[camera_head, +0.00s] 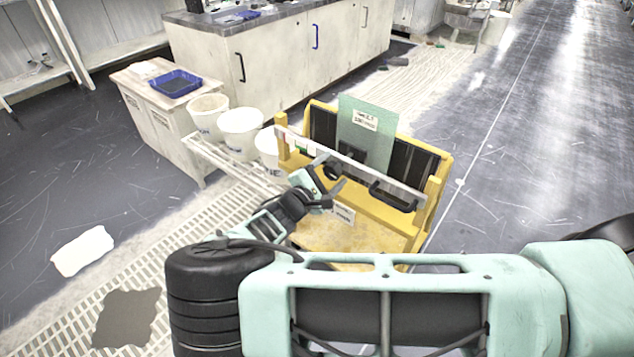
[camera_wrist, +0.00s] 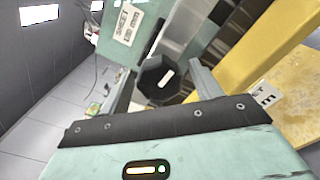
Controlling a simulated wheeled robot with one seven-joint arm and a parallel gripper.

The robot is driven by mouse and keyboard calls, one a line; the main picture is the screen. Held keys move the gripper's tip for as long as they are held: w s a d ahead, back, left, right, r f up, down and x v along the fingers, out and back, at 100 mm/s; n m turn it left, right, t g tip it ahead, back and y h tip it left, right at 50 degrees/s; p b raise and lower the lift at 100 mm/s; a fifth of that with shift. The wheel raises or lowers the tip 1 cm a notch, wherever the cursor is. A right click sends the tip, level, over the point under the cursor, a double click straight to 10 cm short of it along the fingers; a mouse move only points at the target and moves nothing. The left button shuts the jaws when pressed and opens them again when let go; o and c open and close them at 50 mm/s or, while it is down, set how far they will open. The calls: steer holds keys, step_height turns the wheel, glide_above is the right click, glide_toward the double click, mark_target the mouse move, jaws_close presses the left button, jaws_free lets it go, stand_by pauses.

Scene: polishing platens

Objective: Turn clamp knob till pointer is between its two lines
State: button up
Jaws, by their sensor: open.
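The clamp knob (camera_wrist: 157,82) is black and many-sided, with a white pointer bar (camera_wrist: 167,78) on its face. In the wrist view it shows between the two fingers of my gripper (camera_wrist: 160,70). The fingers are open, with a gap on either side of the knob. I cannot tell how far in front of it they are. In the head view the knob (camera_head: 332,171) is a small dark shape at the metal crossbar (camera_head: 362,172), by my gripper (camera_head: 331,182). I cannot make out the two lines in either view.
The crossbar spans a yellow rack (camera_head: 433,205) holding a green panel (camera_head: 352,133) with a label. A black handle (camera_head: 391,197) sits right of the knob. White buckets (camera_head: 240,133) stand on a slatted bench to the left. The floor at right is clear.

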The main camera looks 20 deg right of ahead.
steer(key=v, duration=1.7)
steer(key=shift+b, duration=0.45)
steer(key=s+d+r+m+g+y, duration=0.2)
steer(key=s+d+m+g+y, duration=0.35)
steer(key=s+g, duration=0.4)
steer(key=s+d+r+m+y, duration=0.25)
steer(key=s+r+y, duration=0.75)
steer(key=s+r, duration=0.6)
step_height(320, 180, up, 15)
steer(key=w+g+p, duration=0.1)
steer(key=p, duration=1.2)
steer(key=shift+w+a+r, duration=0.15)
steer(key=shift+w+r, duration=0.1)
steer(key=shift+w, duration=0.15)
steer(key=shift+f, duration=0.1)
